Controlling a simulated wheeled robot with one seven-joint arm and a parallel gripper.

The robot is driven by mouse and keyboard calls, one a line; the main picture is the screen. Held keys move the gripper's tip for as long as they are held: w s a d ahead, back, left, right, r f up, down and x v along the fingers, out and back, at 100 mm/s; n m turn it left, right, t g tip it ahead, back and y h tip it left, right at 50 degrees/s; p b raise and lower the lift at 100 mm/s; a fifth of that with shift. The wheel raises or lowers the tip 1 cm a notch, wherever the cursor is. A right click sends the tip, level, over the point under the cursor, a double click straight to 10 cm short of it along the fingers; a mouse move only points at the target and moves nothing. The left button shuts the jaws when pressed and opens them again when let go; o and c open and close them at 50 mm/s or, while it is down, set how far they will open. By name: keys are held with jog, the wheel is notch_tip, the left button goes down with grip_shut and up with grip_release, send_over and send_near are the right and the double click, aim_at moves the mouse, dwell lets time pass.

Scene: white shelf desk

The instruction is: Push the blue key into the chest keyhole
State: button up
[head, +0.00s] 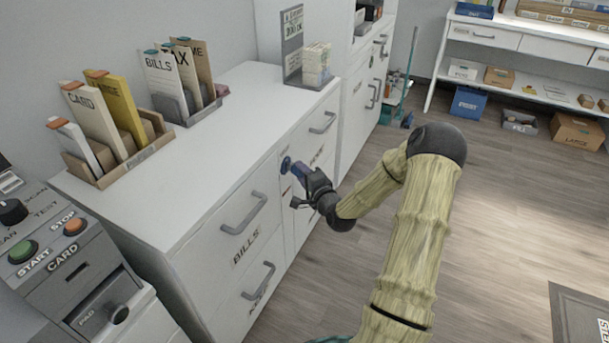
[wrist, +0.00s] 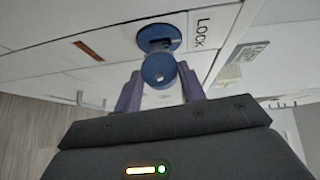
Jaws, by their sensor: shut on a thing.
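My gripper (head: 310,185) is shut on the blue key (head: 300,169) in front of the white chest (head: 190,235). In the wrist view the round blue head of the key (wrist: 158,71) sits between my two purple fingertips (wrist: 160,95). The blue round keyhole plate (wrist: 158,32) is on the chest front just beyond the key, with a dark slot partly hidden by it. The keyhole plate also shows in the head view (head: 286,165). The key points toward the slot; I cannot tell whether its tip is inside.
A LOCK label (wrist: 202,32) is right of the keyhole in the wrist view. Drawer handles (head: 244,213) stick out below left of my gripper. File holders (head: 120,165) stand on the chest top. A control panel (head: 60,250) stands at left. Open floor lies to the right.

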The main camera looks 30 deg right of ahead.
jog(key=shift+w+a, duration=0.5)
jog(key=shift+w, duration=0.2)
jog(key=o, duration=1.3)
jog(key=shift+c, duration=0.2)
jog(key=s+r+p, duration=0.1)
jog(key=s+p, duration=0.2)
jog(key=s, duration=1.4)
jog(key=shift+s+d+r+p, duration=0.15)
jog(key=shift+d+r+p, duration=0.05)
jog(key=shift+d+p, duration=0.15)
